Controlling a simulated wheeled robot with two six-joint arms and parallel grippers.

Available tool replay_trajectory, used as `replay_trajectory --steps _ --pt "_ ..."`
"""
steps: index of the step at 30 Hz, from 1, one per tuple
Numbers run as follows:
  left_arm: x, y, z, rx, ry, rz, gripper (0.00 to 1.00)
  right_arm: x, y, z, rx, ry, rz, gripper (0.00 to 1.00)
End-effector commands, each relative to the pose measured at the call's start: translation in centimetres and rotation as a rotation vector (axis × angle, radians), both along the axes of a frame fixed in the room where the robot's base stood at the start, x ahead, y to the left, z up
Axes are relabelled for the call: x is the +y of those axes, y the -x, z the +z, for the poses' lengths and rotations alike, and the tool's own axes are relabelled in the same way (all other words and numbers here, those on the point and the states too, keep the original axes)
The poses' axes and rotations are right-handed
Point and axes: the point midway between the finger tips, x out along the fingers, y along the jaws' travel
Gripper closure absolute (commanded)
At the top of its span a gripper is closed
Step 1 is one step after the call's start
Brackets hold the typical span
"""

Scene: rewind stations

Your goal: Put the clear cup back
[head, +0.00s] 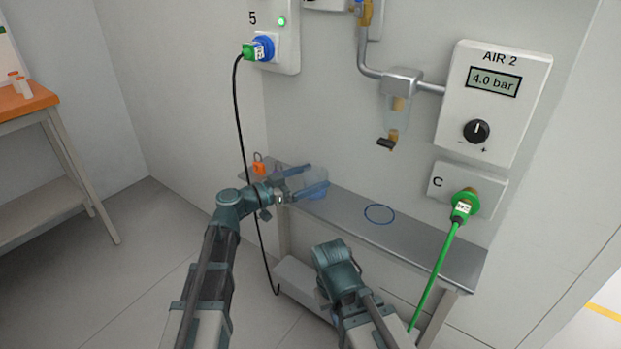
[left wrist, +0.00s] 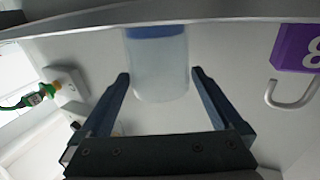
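The clear cup (head: 313,183) stands on the grey shelf (head: 415,238) toward its left end. Blue shows at its foot. It also shows in the left wrist view (left wrist: 160,68), which looks upside down, with the blue band against the shelf edge. My left gripper (head: 318,177) is open with its two fingers on either side of the cup; a small gap seems to show beside it. An empty blue ring (head: 380,214) is drawn on the shelf. A metal fitting (head: 402,80) with a clear part and a brownish insert hangs above. My right gripper (head: 338,262) is low in front of the shelf, its fingers hidden.
A black cable and a green cable (head: 436,275) hang in front of the shelf. The AIR 2 panel (head: 495,100) reads 4.0 bar. The right shelf is clear.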

Motion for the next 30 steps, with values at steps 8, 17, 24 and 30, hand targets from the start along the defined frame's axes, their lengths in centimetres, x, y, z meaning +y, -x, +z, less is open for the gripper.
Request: replay_trajectory --steps 8,17,24,30 --pt "0.8 0.6 0.3 0.000 0.000 0.002 0.00 0.0 0.0 0.3 0.000 0.000 0.001 1.00" --pt "6.1 3.8 0.3 0.000 0.000 0.004 0.00 0.0 0.0 0.3 0.000 0.000 0.001 1.00" --pt "9.2 5.6 0.3 0.000 0.000 0.003 0.00 0.0 0.0 0.3 0.000 0.000 0.001 1.00" --pt "10.2 6.2 0.3 0.000 0.000 0.001 0.00 0.0 0.0 0.3 0.000 0.000 0.001 1.00"
